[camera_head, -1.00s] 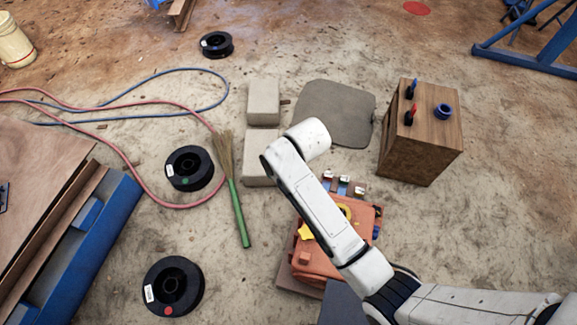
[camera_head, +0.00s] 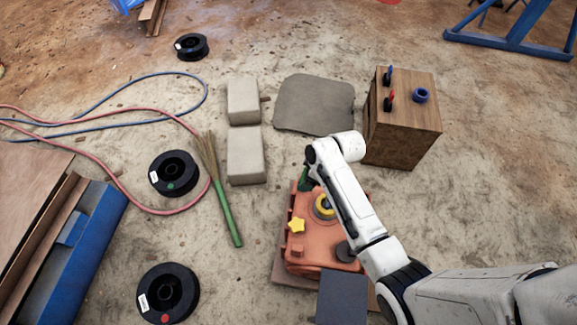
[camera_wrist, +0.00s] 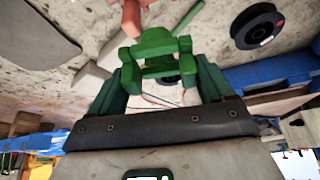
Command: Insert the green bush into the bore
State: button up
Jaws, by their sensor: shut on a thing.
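My gripper (camera_head: 306,180) hangs at the upper left edge of the orange machine housing (camera_head: 303,253), partly hidden by my arm. In the wrist view its green fingers (camera_wrist: 157,66) are shut on a green piece, the green bush (camera_wrist: 155,42). The bush's far end and underside are hidden. A yellow ring with a dark centre (camera_head: 323,207), which looks like the bore, is on top of the housing, partly covered by my arm. The gripper is apart from the ring, up and left of it.
A yellow star knob (camera_head: 297,225) is on the housing. Two grey blocks (camera_head: 245,155) and a green-handled broom (camera_head: 226,210) lie to the left. A wooden box (camera_head: 401,130) with a blue ring (camera_head: 421,95) stands at the upper right. Black spools (camera_head: 174,173) and hoses lie farther left.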

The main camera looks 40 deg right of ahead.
jog(key=s+d+f+n, duration=0.2)
jog(key=s+d+f, duration=0.2)
jog(key=s, duration=0.3)
jog(key=shift+f+g+y, duration=0.3)
jog(key=shift+f+y, duration=0.1)
jog(key=shift+f, duration=0.5)
jog(key=shift+f+b, duration=2.8)
jog(key=shift+f, duration=0.8)
jog(key=o, duration=1.1)
jog(key=shift+r, duration=0.1)
jog(key=p+v, duration=0.3)
jog(key=v, duration=0.7)
jog(key=shift+r, duration=0.3)
jog(key=shift+s+d, duration=0.1)
